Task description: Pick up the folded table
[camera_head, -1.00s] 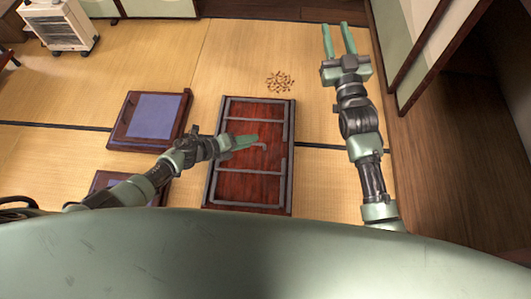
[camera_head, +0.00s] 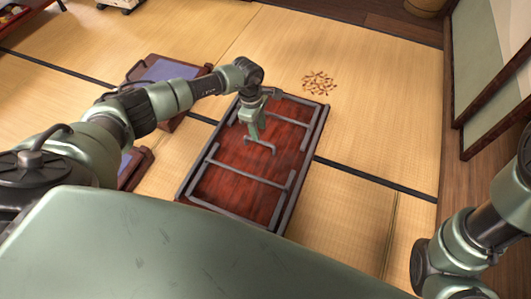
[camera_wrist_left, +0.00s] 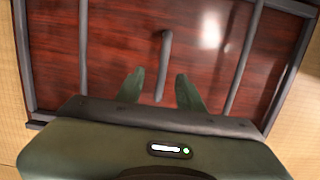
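The folded table (camera_head: 236,186) lies flat on the tatami, a dark red-brown wooden panel with grey metal legs folded against its upper face. A small grey handle-like bar (camera_head: 260,147) stands out near its middle. My left gripper (camera_head: 258,138) points down over the table beside this bar. In the left wrist view the two green fingers (camera_wrist_left: 158,92) are apart, with the bar (camera_wrist_left: 163,65) lying between them in the picture; I cannot tell whether they touch it. My right arm shows at the lower right, but its gripper is out of view.
Low seats with blue-grey cushions (camera_head: 170,70) lie left of the table, one partly hidden by my left arm. A scattered brown pile (camera_head: 319,82) lies beyond the table. Sliding panels (camera_head: 490,60) stand at the right. Tatami right of the table is clear.

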